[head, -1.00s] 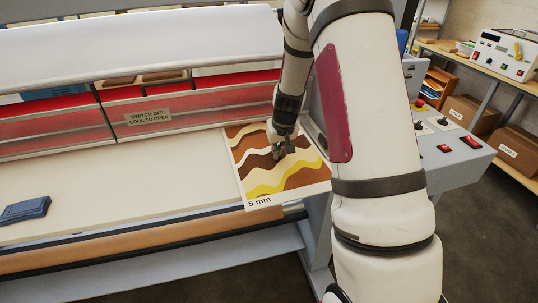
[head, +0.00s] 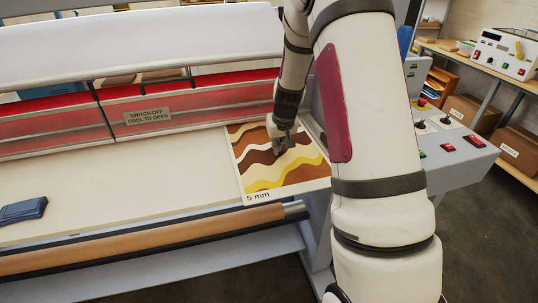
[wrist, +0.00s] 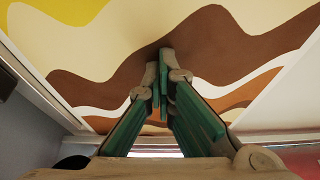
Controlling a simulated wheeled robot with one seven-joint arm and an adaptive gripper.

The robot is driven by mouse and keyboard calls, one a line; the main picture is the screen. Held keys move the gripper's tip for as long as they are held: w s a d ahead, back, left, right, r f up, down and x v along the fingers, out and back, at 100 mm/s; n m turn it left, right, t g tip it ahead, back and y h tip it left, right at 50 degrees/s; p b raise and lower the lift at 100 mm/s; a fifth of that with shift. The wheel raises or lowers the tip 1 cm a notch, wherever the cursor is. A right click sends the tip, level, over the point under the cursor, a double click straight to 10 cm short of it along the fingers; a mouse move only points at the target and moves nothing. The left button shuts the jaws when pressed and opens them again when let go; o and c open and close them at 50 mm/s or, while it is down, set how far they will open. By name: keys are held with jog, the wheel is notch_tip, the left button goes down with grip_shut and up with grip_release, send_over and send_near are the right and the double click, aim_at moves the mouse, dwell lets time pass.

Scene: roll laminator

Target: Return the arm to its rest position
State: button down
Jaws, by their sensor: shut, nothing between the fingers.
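My gripper (head: 282,148) hangs over the patterned panel (head: 262,178), which is marked "5 mm" at its near left corner. The panel has wavy brown, cream, white and yellow bands and lies flat at the right end of the laminator's bed. In the wrist view my gripper (wrist: 163,75) has its fingertips together, with nothing between them. The panel (wrist: 240,55) fills the upper part of that view, close to the fingertips. I cannot tell whether the tips touch it. My arm covers part of the right side of the machine in the head view.
The laminator's bed (head: 110,185) is mostly bare, with a folded blue cloth (head: 22,210) at the left. A control panel (head: 462,146) with switches is at the right, before a shelf with boxes (head: 460,109).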

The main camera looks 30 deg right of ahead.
jog(key=shift+w+d+f+b, duration=0.1)
jog(key=shift+w+d+b, duration=0.15)
jog(key=shift+w, duration=0.2)
jog(key=shift+w+d+b, duration=0.15)
jog(key=shift+w+b, duration=0.05)
jog(key=shift+w, duration=0.25)
jog(key=shift+w, duration=0.1)
jog(key=shift+w+d+b, duration=0.2)
jog(key=shift+w+b, duration=0.35)
jog(key=shift+w, duration=0.25)
jog(key=shift+w+d+b, duration=0.2)
jog(key=shift+w+b, duration=0.35)
jog(key=shift+w, duration=0.25)
jog(key=shift+w+d, duration=0.1)
jog(key=shift+w, duration=0.2)
jog(key=shift+w+d+b, duration=0.3)
jog(key=shift+w+b, duration=0.5)
jog(key=shift+w, duration=0.15)
jog(key=shift+w+d+b, duration=0.25)
jog(key=shift+w+b, duration=0.5)
jog(key=shift+w, duration=0.15)
jog(key=shift+w, duration=0.1)
